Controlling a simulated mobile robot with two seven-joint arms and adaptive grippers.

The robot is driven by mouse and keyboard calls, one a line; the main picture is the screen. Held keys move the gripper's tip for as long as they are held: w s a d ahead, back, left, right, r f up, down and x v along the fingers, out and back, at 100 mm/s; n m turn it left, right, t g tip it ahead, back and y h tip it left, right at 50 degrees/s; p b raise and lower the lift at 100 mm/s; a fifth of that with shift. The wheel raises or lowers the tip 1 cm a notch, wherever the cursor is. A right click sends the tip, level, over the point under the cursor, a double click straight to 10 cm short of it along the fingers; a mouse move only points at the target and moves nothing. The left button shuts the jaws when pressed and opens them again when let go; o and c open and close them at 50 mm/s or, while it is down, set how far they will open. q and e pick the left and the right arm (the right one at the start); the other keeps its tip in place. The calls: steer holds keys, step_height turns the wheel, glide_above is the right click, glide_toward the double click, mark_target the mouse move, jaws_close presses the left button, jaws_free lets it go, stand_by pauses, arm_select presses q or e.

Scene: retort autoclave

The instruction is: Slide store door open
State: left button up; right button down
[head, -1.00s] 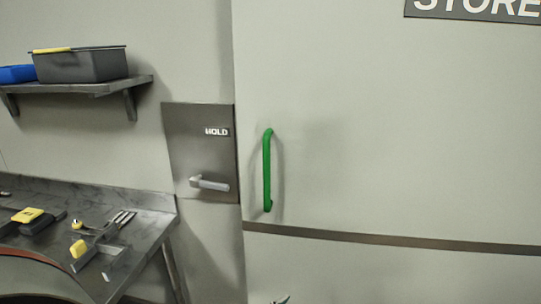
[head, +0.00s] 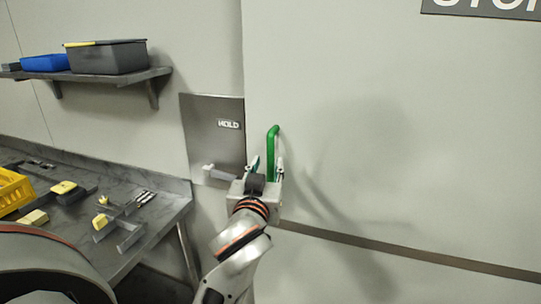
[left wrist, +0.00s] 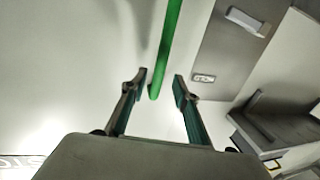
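The store door (head: 400,160) is a large pale panel with a STORE sign (head: 480,8) at its top right, partly cut off. Its green vertical bar handle (head: 271,145) is near the door's left edge; the lower part is hidden by my gripper in the head view. My left gripper (head: 267,168) is open at the handle's lower part, a finger on each side in the picture. In the left wrist view, the handle (left wrist: 170,35) runs down between the open fingers (left wrist: 160,80); I cannot tell whether they touch it. My right gripper is out of view.
A steel bench (head: 160,215) with tools and a yellow crate (head: 12,190) stands at left. A shelf (head: 120,77) holds bins above it.

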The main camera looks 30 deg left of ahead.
mark_target(270, 158)
arm_select(q)
steer(key=shift+x, duration=2.8)
steer(key=shift+d, duration=0.1)
jaws_close()
